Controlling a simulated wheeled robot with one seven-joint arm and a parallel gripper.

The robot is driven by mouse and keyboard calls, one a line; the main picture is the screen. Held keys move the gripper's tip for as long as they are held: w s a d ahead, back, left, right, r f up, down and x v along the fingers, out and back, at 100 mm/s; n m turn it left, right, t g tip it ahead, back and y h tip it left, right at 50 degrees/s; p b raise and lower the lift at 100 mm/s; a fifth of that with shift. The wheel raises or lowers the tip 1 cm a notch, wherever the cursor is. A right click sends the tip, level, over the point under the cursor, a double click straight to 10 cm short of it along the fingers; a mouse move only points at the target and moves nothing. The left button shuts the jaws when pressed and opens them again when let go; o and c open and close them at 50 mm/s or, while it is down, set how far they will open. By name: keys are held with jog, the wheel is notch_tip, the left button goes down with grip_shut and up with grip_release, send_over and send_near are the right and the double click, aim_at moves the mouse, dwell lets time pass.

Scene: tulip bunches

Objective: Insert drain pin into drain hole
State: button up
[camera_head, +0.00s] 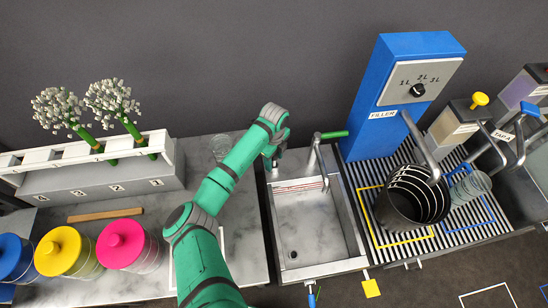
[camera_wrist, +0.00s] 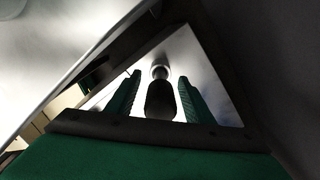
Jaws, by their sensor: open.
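The sink (camera_head: 310,222) is a pale basin with a metal rim, in the middle of the head view. Its small dark drain hole (camera_head: 293,255) shows in the basin floor, near the front. My gripper (camera_head: 273,163) is at the sink's back left corner, small and partly hidden by my arm. In the wrist view my gripper (camera_wrist: 157,92) is open, with one green finger on each side of a dark upright peg (camera_wrist: 160,101) with a pale round end. The peg may be the drain pin; I cannot tell whether the fingers touch it.
A tap with a green handle (camera_head: 334,134) stands just right of my gripper. A blue filler (camera_head: 408,80) and a black bucket (camera_head: 398,207) stand farther right. On the left are a flower rack (camera_head: 95,180), a clear glass (camera_head: 221,147) and colored lidded jars (camera_head: 120,245).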

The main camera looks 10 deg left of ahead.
grip_shut()
jog(key=shift+r, duration=0.45)
dwell(0.6)
jog(key=shift+r, duration=2.2)
jog(key=shift+r, duration=0.15)
jog(key=shift+r, duration=1.85)
